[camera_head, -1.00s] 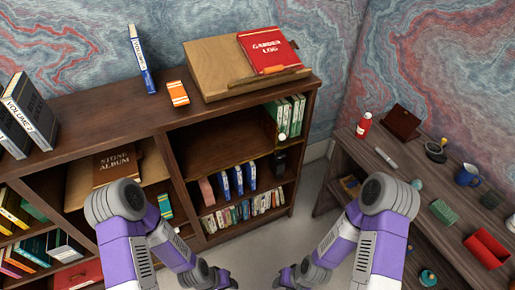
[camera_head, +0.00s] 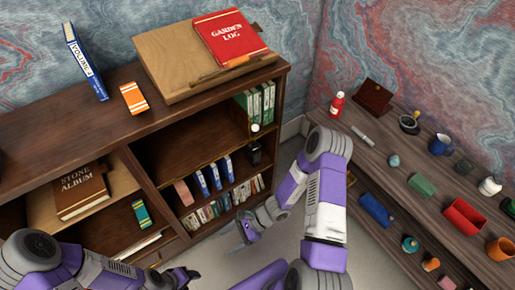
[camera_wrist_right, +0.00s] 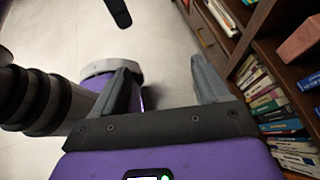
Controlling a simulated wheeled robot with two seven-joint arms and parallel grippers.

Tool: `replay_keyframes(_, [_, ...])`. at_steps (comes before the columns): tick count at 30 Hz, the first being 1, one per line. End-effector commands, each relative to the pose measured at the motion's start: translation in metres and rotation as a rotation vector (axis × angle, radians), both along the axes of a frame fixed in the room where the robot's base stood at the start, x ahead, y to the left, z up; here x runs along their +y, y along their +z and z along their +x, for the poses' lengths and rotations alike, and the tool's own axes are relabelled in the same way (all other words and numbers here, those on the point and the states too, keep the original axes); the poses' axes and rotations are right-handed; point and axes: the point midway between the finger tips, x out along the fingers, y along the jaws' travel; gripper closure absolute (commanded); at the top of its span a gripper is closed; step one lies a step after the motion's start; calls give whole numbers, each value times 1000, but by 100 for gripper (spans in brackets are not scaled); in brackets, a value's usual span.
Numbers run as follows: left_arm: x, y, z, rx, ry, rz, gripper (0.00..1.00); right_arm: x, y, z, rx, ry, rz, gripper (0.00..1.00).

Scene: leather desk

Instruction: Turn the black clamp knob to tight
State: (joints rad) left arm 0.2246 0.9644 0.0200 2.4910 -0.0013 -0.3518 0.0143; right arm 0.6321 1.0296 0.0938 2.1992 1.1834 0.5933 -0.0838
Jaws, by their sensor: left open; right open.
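A small dark fitting (camera_head: 254,153) with a pale round end above it sits at the right end of the bookcase. It may be the clamp with the black knob, but it is too small to tell, and no tight mark can be read. My right gripper (camera_head: 245,230) hangs low in front of the lower shelves, below and apart from that fitting. In the right wrist view its two fingers (camera_wrist_right: 165,88) are apart with nothing between them. My left gripper (camera_head: 190,274) is low at the bottom of the head view, open, touching no object I can see.
The bookcase (camera_head: 62,128) holds books on several shelves. A wooden stand (camera_head: 165,60) with a red Garden Log book (camera_head: 228,38) is on top. A side desk (camera_head: 385,150) at right carries a red bottle (camera_head: 337,105), a blue mug (camera_head: 440,145) and a red box (camera_head: 464,216).

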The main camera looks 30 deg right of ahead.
Motion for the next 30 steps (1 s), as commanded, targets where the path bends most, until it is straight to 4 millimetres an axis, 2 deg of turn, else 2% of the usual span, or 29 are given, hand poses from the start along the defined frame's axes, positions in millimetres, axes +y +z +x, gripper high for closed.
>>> replay_keyframes(1, [0, 3, 0, 0, 0, 0, 47, -12, 9, 28, 15, -167, 77, 26])
replay_keyframes(3, [0, 5, 0, 0, 0, 0, 47, -37, 22, 70, 9, -398, 185, 26])
replay_keyframes(5, [0, 6, 0, 0, 0, 0, 47, -67, 32, 103, -16, -594, 269, 26])
replay_keyframes(7, [0, 8, 0, 0, 0, 0, 47, -110, 42, 134, -64, -806, 347, 26])
replay_keyframes(9, [0, 9, 0, 0, 0, 0, 47, -154, 50, 154, -123, -989, 406, 26])
replay_keyframes(12, [0, 10, 0, 0, 0, 0, 47, -209, 59, 169, -206, -1194, 460, 26])
replay_keyframes(15, [0, 11, 0, -1, 0, 0, 47, -246, 65, 173, -270, -1322, 486, 26])
replay_keyframes(18, [0, 10, 0, -1, 0, 0, 47, -263, 67, 176, -303, -1382, 497, 26])
replay_keyframes(20, [0, 9, 0, -1, 0, 0, 47, -266, 68, 180, -311, -1394, 499, 26])
replay_keyframes(30, [0, -3, 0, 0, 0, 0, 47, -261, 66, 231, -309, -1392, 499, 26])
